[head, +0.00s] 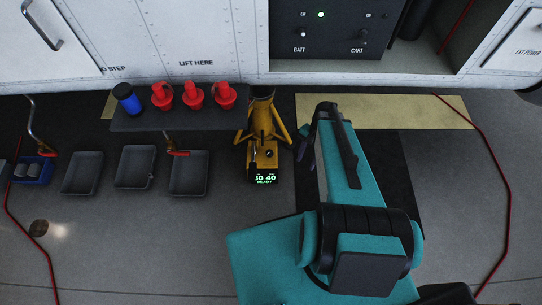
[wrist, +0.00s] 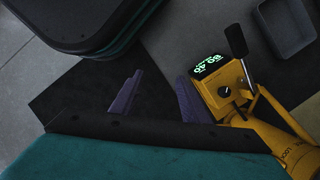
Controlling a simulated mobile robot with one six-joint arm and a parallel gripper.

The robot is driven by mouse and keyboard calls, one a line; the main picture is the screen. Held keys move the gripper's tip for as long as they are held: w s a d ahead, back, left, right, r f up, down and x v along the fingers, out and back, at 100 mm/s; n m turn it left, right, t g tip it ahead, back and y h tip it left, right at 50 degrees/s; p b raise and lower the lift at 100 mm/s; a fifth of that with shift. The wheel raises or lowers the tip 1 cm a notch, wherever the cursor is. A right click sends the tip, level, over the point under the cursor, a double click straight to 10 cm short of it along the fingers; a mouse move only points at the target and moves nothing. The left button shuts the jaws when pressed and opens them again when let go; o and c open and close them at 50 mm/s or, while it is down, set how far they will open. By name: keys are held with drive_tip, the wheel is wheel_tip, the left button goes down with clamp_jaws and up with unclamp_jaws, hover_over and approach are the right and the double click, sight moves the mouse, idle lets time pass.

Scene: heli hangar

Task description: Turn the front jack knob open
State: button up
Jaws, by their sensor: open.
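The yellow jack (head: 263,140) stands on the floor below the aircraft's side in the head view. Its control box carries a small dark knob (head: 269,153) and a lit green display (head: 264,179), which reads READY on its lower line. In the wrist view the knob (wrist: 224,91) shows on the yellow box (wrist: 232,103), right of the fingers. A black-gripped lever (wrist: 236,41) rises beside the box there. My gripper (wrist: 158,97) is open, with two purple fingers apart and nothing between them. The right-hand finger is close to the box; whether they touch I cannot tell.
A dark shelf (head: 140,121) with red plugs (head: 193,95) and a blue item (head: 127,98) lies left of the jack. Several grey trays (head: 188,175) lie below it. A red cable (head: 507,190) runs along the right floor. The white aircraft panel (head: 195,40) spans the back.

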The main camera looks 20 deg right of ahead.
drive_tip(key=w+d+f+m+t+b, duration=0.1)
drive_tip(key=w+d+f+m+b, duration=0.15)
drive_tip(key=d+b, duration=0.3)
drive_tip(key=w+d+f+m+t+b, duration=0.1)
drive_tip(key=w+d+f+m+b, duration=0.1)
drive_tip(key=d+m+b, duration=0.35)
drive_tip(key=w+d+f+m+t+b, duration=0.2)
drive_tip(key=w+d+b, duration=0.1)
drive_tip(key=d, duration=0.5)
drive_tip(key=s+d+f+m+t+b, duration=0.1)
drive_tip(key=d+m+b, duration=0.7)
drive_tip(key=d, duration=1)
drive_tip(key=s+t+b, duration=0.1)
drive_tip(key=b, duration=0.3)
drive_tip(key=shift+s+d+t+h, duration=0.3)
drive_tip(key=shift+s+d+t, duration=0.05)
drive_tip(key=shift+d+t, duration=0.05)
drive_tip(key=shift+f, duration=0.1)
drive_tip(key=shift+c, duration=0.3)
drive_tip(key=shift+c, duration=0.9)
drive_tip(key=shift+a, duration=0.1)
